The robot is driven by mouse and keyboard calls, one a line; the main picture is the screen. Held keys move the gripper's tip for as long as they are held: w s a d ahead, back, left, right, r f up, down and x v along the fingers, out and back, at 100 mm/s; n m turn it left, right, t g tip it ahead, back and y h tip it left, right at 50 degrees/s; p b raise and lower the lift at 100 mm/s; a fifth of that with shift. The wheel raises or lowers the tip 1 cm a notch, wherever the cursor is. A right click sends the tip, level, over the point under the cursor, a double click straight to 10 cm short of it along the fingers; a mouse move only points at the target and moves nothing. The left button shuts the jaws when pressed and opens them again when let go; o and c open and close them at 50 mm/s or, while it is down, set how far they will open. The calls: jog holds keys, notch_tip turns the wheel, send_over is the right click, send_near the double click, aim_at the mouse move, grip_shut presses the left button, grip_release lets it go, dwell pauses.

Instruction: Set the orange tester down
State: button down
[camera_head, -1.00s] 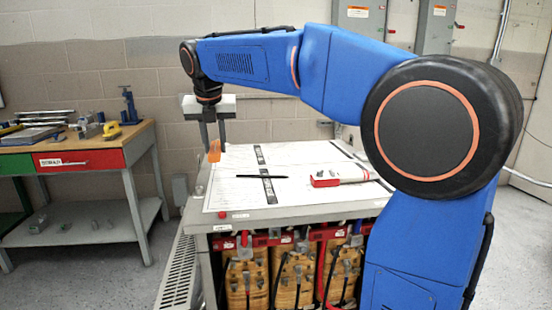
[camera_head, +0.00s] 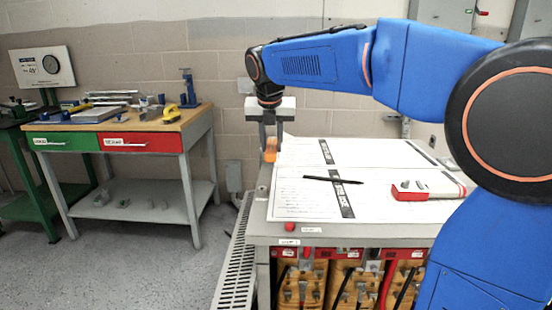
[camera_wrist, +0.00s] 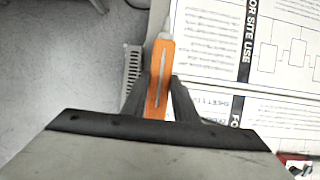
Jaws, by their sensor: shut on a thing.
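My gripper (camera_head: 270,138) hangs pointing down over the far left corner area of the grey bench. It is shut on the orange tester (camera_head: 271,149), which hangs between the fingers. In the wrist view the tester (camera_wrist: 160,75) is a long orange body with a pale strip, gripped from both sides by the dark fingers. It lies along the bench's left edge in that view, with floor to its left and paper sheets to its right. I cannot tell whether its lower end touches the bench.
The bench top carries paper sheets (camera_head: 300,190), a black pen (camera_head: 333,180) and a red-and-white device (camera_head: 425,186). A red knob (camera_head: 290,227) sits at the front left corner. A wooden-topped workbench (camera_head: 150,122) with tools stands to the left, across a floor gap.

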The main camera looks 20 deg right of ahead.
aim_at(272, 169)
jog(key=shift+f, duration=2.35)
jog(key=c, duration=1.4)
grip_release()
jog(key=shift+r, duration=0.1)
jog(key=v, duration=1.2)
